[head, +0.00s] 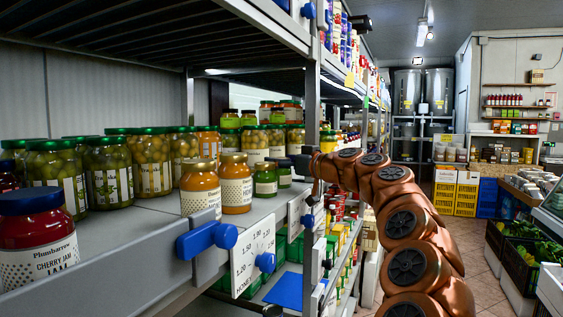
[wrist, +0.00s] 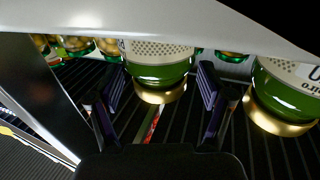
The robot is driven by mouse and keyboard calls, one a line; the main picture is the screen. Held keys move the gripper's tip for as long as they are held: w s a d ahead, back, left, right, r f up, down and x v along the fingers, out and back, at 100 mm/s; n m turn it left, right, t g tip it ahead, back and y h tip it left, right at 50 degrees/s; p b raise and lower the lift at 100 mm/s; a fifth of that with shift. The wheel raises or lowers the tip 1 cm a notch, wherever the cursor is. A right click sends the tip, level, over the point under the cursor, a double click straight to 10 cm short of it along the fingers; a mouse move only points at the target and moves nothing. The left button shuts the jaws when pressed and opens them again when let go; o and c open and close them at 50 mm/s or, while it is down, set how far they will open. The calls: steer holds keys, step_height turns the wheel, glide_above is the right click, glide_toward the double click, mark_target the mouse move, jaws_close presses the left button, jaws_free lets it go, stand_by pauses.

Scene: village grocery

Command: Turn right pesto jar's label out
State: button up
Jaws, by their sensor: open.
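Two green pesto jars with gold lids stand near the shelf's front edge. In the head view the left pesto jar (head: 265,180) shows beside the right pesto jar (head: 285,174), which my gripper (head: 302,165) partly hides. The wrist view is upside down. There the right pesto jar (wrist: 160,73) is between the two fingers of my gripper (wrist: 162,82), with gaps at both sides. A pale dotted band shows on it; the rest of its label is cut off. The left pesto jar (wrist: 275,92) stands apart at the right, with part of a printed label in view.
Orange-yellow jars (head: 236,184) stand left of the pesto, with olive jars (head: 109,176) and a cherry jam jar (head: 38,240) farther left. A shelf post (head: 312,105) stands close to my gripper. Blue clamps (head: 205,240) and price cards (head: 253,257) line the shelf edge.

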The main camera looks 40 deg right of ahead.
steer(key=s+d, duration=0.2)
steer(key=s, duration=0.9)
steer(key=shift+s+d, duration=0.2)
steer(key=shift+s, duration=0.15)
steer(key=shift+a, duration=0.1)
